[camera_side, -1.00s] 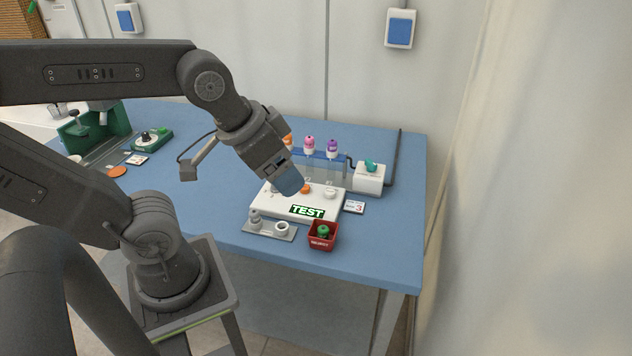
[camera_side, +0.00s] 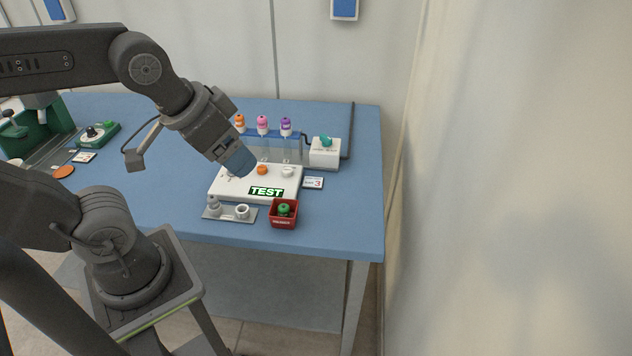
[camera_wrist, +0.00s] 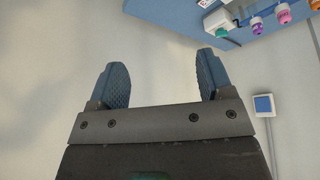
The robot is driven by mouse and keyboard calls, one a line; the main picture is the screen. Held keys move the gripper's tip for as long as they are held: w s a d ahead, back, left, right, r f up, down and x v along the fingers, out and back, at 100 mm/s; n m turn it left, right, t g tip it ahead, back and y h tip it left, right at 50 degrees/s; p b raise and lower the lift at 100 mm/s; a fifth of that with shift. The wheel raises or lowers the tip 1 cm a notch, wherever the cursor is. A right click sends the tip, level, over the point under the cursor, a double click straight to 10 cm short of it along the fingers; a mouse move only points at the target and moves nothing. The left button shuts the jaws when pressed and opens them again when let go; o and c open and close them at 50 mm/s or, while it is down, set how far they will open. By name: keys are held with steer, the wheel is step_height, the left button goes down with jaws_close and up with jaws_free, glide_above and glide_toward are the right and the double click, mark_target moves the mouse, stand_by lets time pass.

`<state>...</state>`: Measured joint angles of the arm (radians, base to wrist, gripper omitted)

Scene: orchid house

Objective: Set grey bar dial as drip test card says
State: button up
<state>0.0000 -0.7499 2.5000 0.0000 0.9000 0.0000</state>
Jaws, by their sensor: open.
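A white box with a teal knob (camera_side: 325,142) stands at the table's right; it also shows in the wrist view (camera_wrist: 219,26). A green box with a round dial (camera_side: 97,134) stands at the far left. I cannot make out which dial has the grey bar or any setting. A small white card (camera_side: 313,183) with a "3" lies right of the white TEST board (camera_side: 285,195); its other print is too small to read. Another card (camera_side: 84,157) lies by the green box. My gripper (camera_side: 240,162) is above the board's left part; the wrist view shows its fingers (camera_wrist: 162,68) apart and empty.
Bottles with orange, pink and purple tops (camera_side: 262,124) stand behind the board. In front are a grey tray (camera_side: 228,217) with small white parts and a red bin (camera_side: 284,222) holding a green piece. The blue table (camera_side: 165,195) is clear left of the board.

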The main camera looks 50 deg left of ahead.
stand_by(0.3)
steer(key=shift+a, duration=0.1)
steer(key=shift+c, duration=0.9)
steer(key=w+a+n, duration=0.1)
steer(key=w+a, duration=0.1)
steer(key=w+a+n+g, duration=0.1)
steer(key=w+a, duration=0.1)
steer(key=shift+w+a+f+y, duration=0.15)
steer(key=shift+f+y, duration=0.05)
steer(key=shift+y, duration=0.2)
steer(key=shift+c, duration=1.1)
steer(key=w+a+f+n+g, duration=0.25)
steer(key=a+f+n, duration=0.2)
steer(key=a, duration=0.75)
steer(key=w+a+f+n+g, duration=0.2)
steer(key=w+a+f+n, duration=0.3)
steer(key=a, duration=0.7)
steer(key=shift+m+h, duration=0.4)
steer(key=shift+m, duration=0.05)
steer(key=f, duration=0.4)
steer(key=s+f, duration=0.1)
steer(key=f, duration=0.4)
steer(key=s+f, duration=0.1)
steer(key=f, duration=0.4)
steer(key=shift+s+d+f, duration=0.15)
steer(key=shift+d, duration=0.1)
steer(key=shift+c, duration=0.2)
steer(key=c, duration=0.9)
